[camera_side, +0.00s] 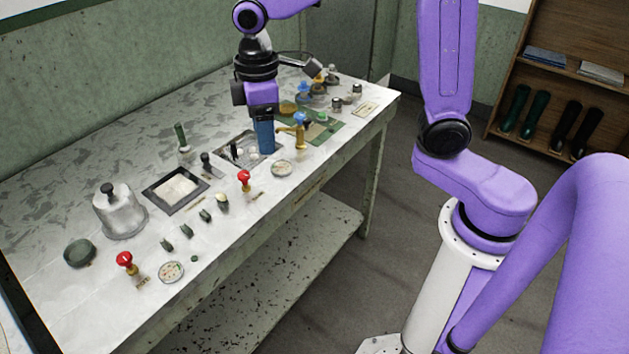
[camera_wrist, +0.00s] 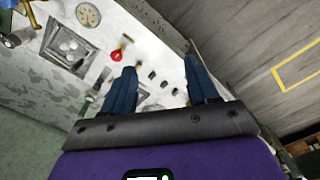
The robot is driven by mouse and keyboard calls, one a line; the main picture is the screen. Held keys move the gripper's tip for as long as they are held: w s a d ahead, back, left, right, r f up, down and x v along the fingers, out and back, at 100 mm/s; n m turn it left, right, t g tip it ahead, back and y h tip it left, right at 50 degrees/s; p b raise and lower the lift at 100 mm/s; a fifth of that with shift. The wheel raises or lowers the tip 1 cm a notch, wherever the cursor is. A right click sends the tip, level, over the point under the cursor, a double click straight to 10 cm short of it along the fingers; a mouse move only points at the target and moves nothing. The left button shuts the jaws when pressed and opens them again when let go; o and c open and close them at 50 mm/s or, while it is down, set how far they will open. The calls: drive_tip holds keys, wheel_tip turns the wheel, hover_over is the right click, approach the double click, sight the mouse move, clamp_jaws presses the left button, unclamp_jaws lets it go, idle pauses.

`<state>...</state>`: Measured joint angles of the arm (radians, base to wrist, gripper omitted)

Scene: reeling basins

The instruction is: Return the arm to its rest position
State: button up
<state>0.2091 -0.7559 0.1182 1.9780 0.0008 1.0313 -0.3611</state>
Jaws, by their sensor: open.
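My gripper (camera_side: 264,136) has blue fingers and a purple body and is above the work table near the middle of its length in the side view. In the wrist view the two blue fingers of my gripper (camera_wrist: 160,90) stand apart with nothing between them. Beyond the fingertips lie the table top and small items. My purple arm reaches in from the right in the side view. The table (camera_side: 60,205) is pale and worn, and part of it is hidden behind my gripper.
A bell-shaped cover (camera_side: 120,212), a dark-framed tray (camera_side: 175,190), two red-knobbed items (camera_side: 126,262) (camera_side: 244,180), a round dial (camera_side: 282,168) and a brass tap with a blue top (camera_side: 299,130) stand on the table. A shelf (camera_side: 560,90) with boots is at the right.

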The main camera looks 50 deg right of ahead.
drive_tip(key=s+d+f+n, duration=0.1)
drive_tip(key=s+d, duration=0.3)
drive_tip(key=s, duration=0.7)
drive_tip(key=s+d+f+n, duration=0.1)
drive_tip(key=s+d, duration=0.3)
drive_tip(key=s, duration=0.8)
drive_tip(key=shift+f, duration=0.2)
